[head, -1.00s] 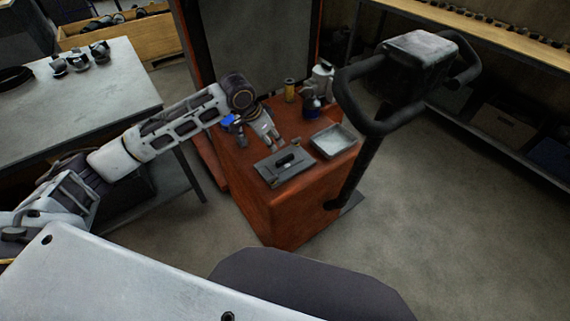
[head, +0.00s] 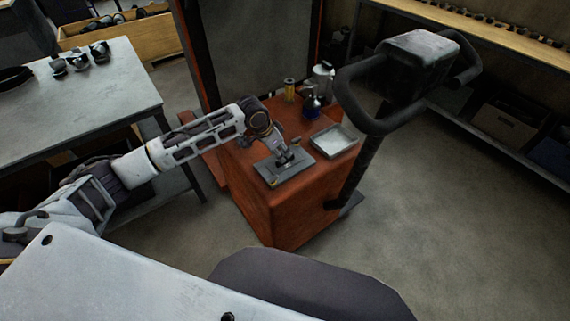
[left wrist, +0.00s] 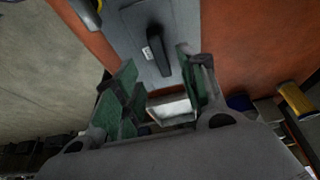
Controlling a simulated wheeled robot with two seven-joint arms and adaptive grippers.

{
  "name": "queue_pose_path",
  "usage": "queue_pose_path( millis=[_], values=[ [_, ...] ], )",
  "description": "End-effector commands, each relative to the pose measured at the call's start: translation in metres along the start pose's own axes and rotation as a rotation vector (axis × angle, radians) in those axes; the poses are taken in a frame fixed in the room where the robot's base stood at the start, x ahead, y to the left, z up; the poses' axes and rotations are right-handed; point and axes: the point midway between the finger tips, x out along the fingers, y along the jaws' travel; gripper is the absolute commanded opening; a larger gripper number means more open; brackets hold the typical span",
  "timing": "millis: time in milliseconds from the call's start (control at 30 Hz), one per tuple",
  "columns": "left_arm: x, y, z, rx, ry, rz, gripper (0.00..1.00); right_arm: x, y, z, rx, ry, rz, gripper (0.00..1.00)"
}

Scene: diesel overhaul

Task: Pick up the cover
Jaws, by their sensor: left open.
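The cover is a flat grey plate (head: 296,174) with a dark raised handle, lying on top of the orange cabinet (head: 290,215). In the left wrist view the cover (left wrist: 130,30) and its black handle (left wrist: 158,48) with a small white label show clearly. My left gripper (head: 286,158) is just above the cover, over the handle. In the left wrist view its green-padded fingers (left wrist: 158,72) are apart with nothing between them, and the handle appears beyond them. I cannot tell whether the fingers touch it. My right gripper is not in view.
A shallow metal tray (head: 335,141) sits right beside the cover. A yellow cylinder (head: 290,88), a blue bottle (head: 311,104) and a grey can (head: 324,76) stand behind. A black handlebar on a post (head: 372,165) rises at the cabinet's right. A grey workbench (head: 105,105) is at left.

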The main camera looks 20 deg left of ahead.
Motion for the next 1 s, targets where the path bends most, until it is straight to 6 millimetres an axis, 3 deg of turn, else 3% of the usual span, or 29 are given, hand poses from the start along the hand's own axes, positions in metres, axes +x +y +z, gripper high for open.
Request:
queue_pose_path(
  millis=[267,700,1000],
  values=[
    [0.003,0.0,0.0,0.0,0.0,0.0,0.41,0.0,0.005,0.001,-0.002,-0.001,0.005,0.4],
    [0.044,-0.001,-0.001,0.0,-0.001,0.001,0.41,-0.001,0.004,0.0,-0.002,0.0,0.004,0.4],
    [0.051,-0.002,-0.001,0.0,0.001,-0.001,0.41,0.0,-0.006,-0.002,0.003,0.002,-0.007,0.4]
  ],
)
